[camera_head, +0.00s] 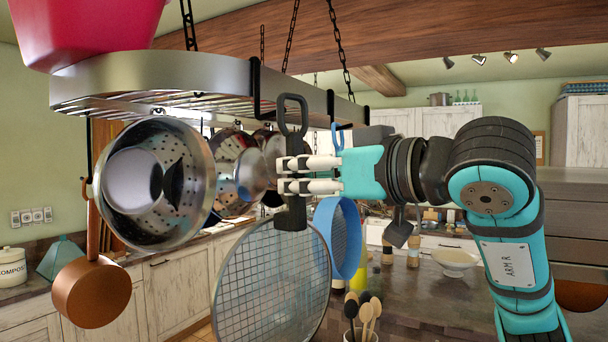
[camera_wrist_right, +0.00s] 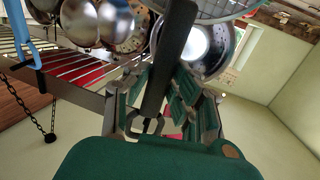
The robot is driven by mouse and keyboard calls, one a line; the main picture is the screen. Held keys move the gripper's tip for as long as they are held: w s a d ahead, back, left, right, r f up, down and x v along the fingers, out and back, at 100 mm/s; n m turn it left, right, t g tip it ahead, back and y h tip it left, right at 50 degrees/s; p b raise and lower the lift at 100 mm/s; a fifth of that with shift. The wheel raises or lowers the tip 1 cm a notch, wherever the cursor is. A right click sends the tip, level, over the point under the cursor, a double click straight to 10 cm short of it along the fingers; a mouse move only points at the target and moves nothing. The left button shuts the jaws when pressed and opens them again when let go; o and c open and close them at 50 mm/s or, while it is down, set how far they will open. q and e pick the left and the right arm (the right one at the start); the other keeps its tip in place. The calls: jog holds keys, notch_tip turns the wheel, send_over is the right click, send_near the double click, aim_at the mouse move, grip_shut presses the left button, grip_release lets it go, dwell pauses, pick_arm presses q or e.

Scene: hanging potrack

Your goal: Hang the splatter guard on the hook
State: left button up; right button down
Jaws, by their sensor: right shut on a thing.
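The splatter guard (camera_head: 270,275) is a round wire mesh with a black handle and an open loop at the handle's top. It hangs mesh-down in front of the rack. My right gripper (camera_head: 293,175) is shut on its handle below the loop. In the right wrist view the black handle (camera_wrist_right: 173,55) runs between my fingers (camera_wrist_right: 160,100), with the mesh edge (camera_wrist_right: 215,10) at the top. A black hook (camera_head: 257,90) on the rack's rim is just left of the loop. The loop and hook look close; I cannot tell whether they touch. My left gripper is out of view.
The metal pot rack (camera_head: 170,75) hangs on chains. A colander (camera_head: 155,185), a copper pot (camera_head: 92,290) and other pans hang left of the guard. A blue-rimmed strainer (camera_head: 347,235) is close behind the guard. A counter (camera_head: 430,290) lies below.

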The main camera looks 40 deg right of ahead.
jog(key=shift+w, duration=0.1)
jog(key=shift+w+a, duration=0.3)
jog(key=shift+w, duration=0.35)
jog(key=shift+w+a, duration=0.3)
jog(key=shift+w, duration=0.45)
jog(key=shift+w+a, duration=0.25)
jog(key=shift+w, duration=0.35)
jog(key=shift+s+f, duration=0.1)
jog(key=shift+f+b, duration=0.35)
jog(key=shift+f, duration=0.3)
dwell(0.6)
